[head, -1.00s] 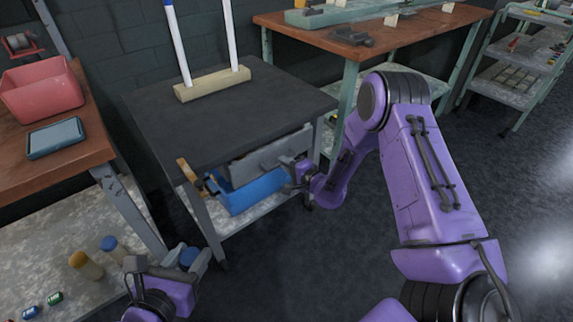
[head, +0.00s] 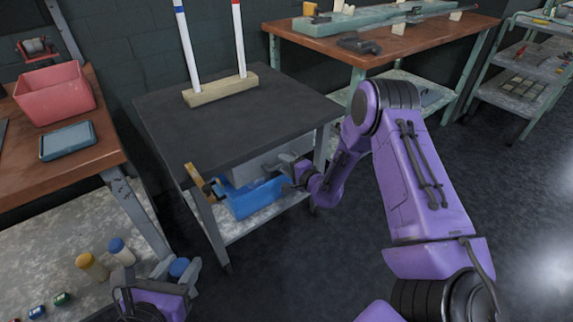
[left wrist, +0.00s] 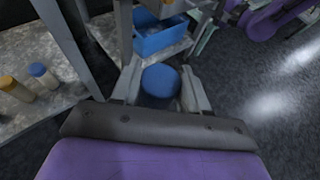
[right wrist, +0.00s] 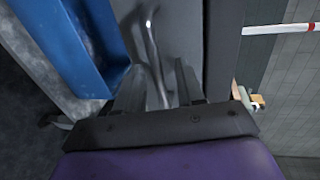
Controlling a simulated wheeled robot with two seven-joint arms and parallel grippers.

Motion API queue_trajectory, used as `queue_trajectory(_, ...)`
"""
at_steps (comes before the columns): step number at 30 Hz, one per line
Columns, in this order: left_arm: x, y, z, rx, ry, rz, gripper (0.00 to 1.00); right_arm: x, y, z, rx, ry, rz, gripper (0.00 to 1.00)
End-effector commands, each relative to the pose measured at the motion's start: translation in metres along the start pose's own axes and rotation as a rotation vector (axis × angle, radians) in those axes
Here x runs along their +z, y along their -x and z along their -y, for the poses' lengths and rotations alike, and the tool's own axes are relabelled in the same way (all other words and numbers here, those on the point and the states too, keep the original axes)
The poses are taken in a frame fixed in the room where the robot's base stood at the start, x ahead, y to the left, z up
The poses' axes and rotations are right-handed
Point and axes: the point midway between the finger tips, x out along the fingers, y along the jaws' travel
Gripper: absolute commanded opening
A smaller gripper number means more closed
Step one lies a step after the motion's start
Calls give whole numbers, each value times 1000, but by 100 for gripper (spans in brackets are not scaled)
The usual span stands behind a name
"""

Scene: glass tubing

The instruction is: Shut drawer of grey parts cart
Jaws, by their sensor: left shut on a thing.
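The grey parts cart with a dark top (head: 180,125) stands at the middle left of the head view. Its grey drawer front (head: 262,163) sits close beneath the top; I cannot tell whether it is flush. My right gripper (head: 300,175) is at the drawer's front. In the right wrist view its fingers (right wrist: 160,90) stand apart, with the drawer's curved handle (right wrist: 151,50) between them or just ahead. My left gripper (left wrist: 160,90) is shut on a blue-capped bottle (left wrist: 160,82), away from the cart, low in the head view.
A blue bin (head: 255,198) sits below the drawer. A wooden block with two upright rods (head: 220,90) stands on the cart. A bench with a red bin (head: 55,95) is left; another workbench (head: 420,45) is behind. Capped bottles (head: 92,266) stand on the left lower shelf.

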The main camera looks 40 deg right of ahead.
Motion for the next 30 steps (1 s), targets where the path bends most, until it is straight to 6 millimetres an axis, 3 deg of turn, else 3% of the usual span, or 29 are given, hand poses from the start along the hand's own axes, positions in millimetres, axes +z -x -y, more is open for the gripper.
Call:
queue_trajectory(5,4,2,0,1,0,0,11,0,20,1,2,-2,0,38)
queue_trajectory(12,11,5,0,2,1,0,11,1,80,2,2,-3,1,38)
queue_trajectory(16,13,6,0,2,1,0,11,0,105,1,1,-1,1,38)
queue_trajectory(21,14,6,0,2,1,0,11,1,118,0,0,0,2,38)
queue_trajectory(30,14,6,0,2,1,0,12,1,119,0,0,0,2,38)
